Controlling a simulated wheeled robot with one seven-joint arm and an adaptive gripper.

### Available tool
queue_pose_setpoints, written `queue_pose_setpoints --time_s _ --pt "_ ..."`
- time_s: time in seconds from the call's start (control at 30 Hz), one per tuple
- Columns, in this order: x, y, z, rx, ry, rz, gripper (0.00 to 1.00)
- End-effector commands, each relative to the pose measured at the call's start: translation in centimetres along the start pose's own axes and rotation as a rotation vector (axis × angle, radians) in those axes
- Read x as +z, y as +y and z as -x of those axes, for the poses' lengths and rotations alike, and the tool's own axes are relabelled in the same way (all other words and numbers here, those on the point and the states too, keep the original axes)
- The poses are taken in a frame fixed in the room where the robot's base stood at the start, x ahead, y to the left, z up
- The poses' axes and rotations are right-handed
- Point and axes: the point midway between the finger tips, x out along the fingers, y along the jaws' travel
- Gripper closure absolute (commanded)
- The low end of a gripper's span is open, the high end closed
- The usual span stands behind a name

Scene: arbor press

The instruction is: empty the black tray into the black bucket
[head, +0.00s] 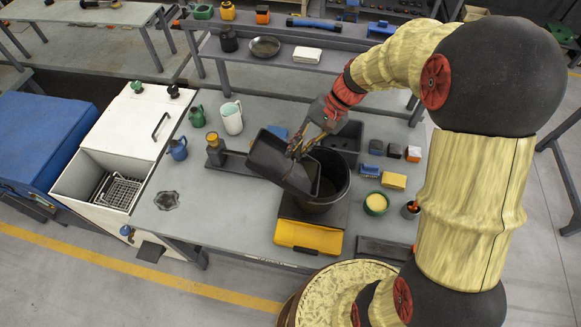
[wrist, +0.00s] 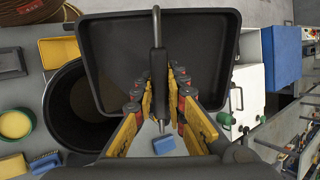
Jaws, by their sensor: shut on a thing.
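The black tray (head: 262,158) is a shallow rectangular pan held in the air and tilted, its right end over the black bucket (head: 343,186). My gripper (head: 306,143) is shut on the tray's handle. In the wrist view the handle (wrist: 157,60) stands between the fingers of my gripper (wrist: 159,88), and the tray floor (wrist: 115,60) looks bare and dark. The bucket (wrist: 62,110) shows left of the tray there, partly covered by it. I cannot make out what is inside the bucket.
The bucket stands on a yellow-fronted black platform (head: 308,237) on the grey workbench (head: 225,225). A white jug (head: 231,117), blue mug (head: 178,149) and green mug (head: 197,116) stand left. A green bowl (head: 376,203), yellow sponge (head: 394,181) and small blocks lie right.

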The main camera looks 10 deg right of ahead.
Motion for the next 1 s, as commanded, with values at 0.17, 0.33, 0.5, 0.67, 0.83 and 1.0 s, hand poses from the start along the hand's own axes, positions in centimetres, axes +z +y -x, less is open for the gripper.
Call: queue_pose_setpoints --time_s 0.17,0.33,0.5,0.67,0.83,1.0 --pt "-0.07 0.05 0.13 -0.006 -0.003 -0.001 1.0" --pt "-0.2 0.24 0.57 -0.038 -0.025 -0.001 1.0" --pt "-0.15 0.17 0.58 -0.038 -0.026 0.0 1.0" --pt "-0.15 0.17 0.58 -0.037 -0.026 0.0 1.0" --pt "-0.16 0.18 0.58 -0.037 -0.026 0.0 1.0" --pt "-0.16 0.18 0.58 -0.037 -0.026 0.0 1.0"
